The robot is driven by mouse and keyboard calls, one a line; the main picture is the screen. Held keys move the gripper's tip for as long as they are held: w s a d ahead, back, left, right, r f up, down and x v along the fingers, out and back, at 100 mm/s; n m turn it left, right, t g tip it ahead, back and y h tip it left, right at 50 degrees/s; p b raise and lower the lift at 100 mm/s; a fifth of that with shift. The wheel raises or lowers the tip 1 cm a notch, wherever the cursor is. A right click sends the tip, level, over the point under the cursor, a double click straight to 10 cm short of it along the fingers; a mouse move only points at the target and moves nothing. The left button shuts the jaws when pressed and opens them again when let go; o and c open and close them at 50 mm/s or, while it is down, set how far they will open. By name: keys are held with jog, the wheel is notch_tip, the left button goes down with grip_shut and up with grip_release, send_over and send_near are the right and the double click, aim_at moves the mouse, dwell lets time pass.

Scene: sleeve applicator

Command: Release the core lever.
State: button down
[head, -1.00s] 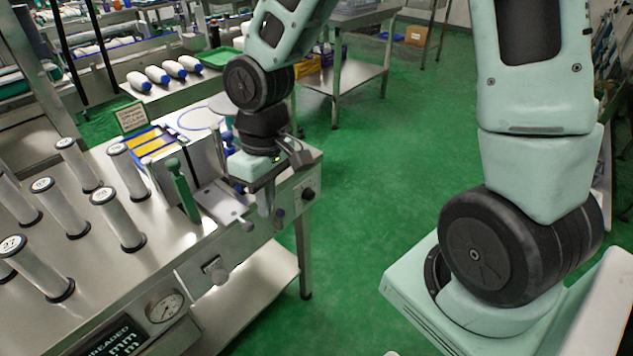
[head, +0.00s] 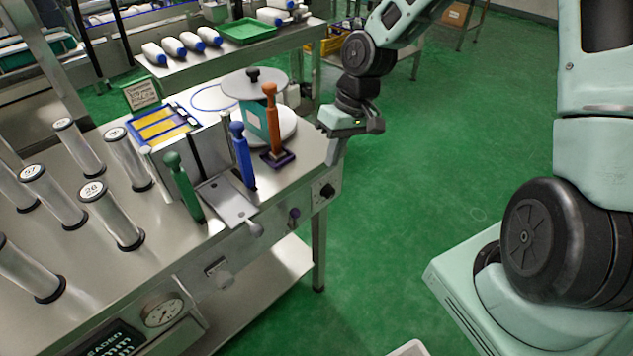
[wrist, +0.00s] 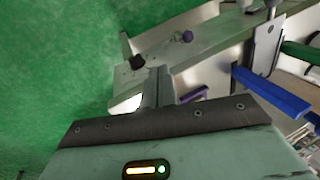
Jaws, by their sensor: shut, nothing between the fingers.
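No part is labelled as the core lever, so I cannot tell for certain which it is. A green upright handle (head: 183,187), a blue upright handle (head: 241,155) and an orange upright handle (head: 272,118) stand on the bench. A metal plate (head: 226,203) with a grey ball-ended lever (head: 254,228) sticks out over the front edge between the green and blue handles. My gripper (head: 334,150) is shut and empty, at the bench's right front corner, right of all three handles. In the wrist view its fingers (wrist: 160,85) are together, apart from the blue handle (wrist: 270,92).
The front panel carries a black knob (head: 327,191), a purple knob (head: 294,214) and a gauge (head: 163,312). Several clear cylinders (head: 112,215) stand on the left. A round-lidded container (head: 256,85) stands behind the orange handle. Green floor right of the bench is clear.

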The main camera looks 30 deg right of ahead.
jog(key=b, duration=0.2)
send_near(295, 220)
jog(key=d+f, duration=0.4)
jog(key=a, duration=0.3)
jog(key=shift+w+a+f, duration=0.15)
jog(key=shift+w+f, duration=0.05)
